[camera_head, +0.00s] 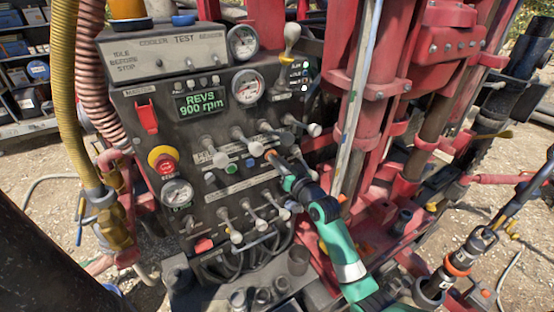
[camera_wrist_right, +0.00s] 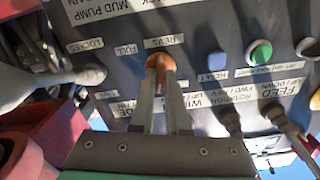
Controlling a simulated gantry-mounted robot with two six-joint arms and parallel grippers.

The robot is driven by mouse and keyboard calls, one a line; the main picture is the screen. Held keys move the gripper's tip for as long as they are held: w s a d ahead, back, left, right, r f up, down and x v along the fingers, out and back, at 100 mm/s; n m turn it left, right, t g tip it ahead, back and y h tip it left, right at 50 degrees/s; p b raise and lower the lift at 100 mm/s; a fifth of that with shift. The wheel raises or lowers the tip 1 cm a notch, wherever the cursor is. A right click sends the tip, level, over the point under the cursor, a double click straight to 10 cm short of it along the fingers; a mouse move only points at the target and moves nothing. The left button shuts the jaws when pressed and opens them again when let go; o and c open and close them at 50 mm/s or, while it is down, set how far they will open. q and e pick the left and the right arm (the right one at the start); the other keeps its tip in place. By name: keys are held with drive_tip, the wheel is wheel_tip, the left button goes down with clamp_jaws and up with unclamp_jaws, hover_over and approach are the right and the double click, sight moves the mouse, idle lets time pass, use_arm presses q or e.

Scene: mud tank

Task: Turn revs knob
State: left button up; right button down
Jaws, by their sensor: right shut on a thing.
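The revs knob (camera_wrist_right: 160,66) is small and orange, below a "REVS" label in the right wrist view. My right gripper (camera_wrist_right: 163,88) is shut on it, with one finger on each side. In the head view my right gripper (camera_head: 273,160) reaches up from the lower right to the dark control panel (camera_head: 175,125). The knob's orange shows only as a small patch at the fingertips, so its turn angle cannot be told. The green display (camera_head: 201,105) reads "REVS 900 rpm". My left gripper is not in view.
Several pale-tipped levers (camera_head: 240,135) stick out close around the gripper. Red drill framework (camera_head: 375,80) stands close on the right; hoses (camera_head: 66,90) hang at left.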

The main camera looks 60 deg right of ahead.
drive_tip(key=m+p, duration=0.2)
drive_tip(key=m, duration=0.3)
drive_tip(key=shift+m, duration=0.3)
idle(0.4)
drive_tip(key=c, duration=0.9)
unclamp_jaws()
drive_tip(key=shift+s, duration=0.1)
drive_tip(key=v, duration=1.1)
drive_tip(key=shift+s+b, duration=0.25)
drive_tip(key=shift+b, duration=0.1)
drive_tip(key=shift+a, duration=0.1)
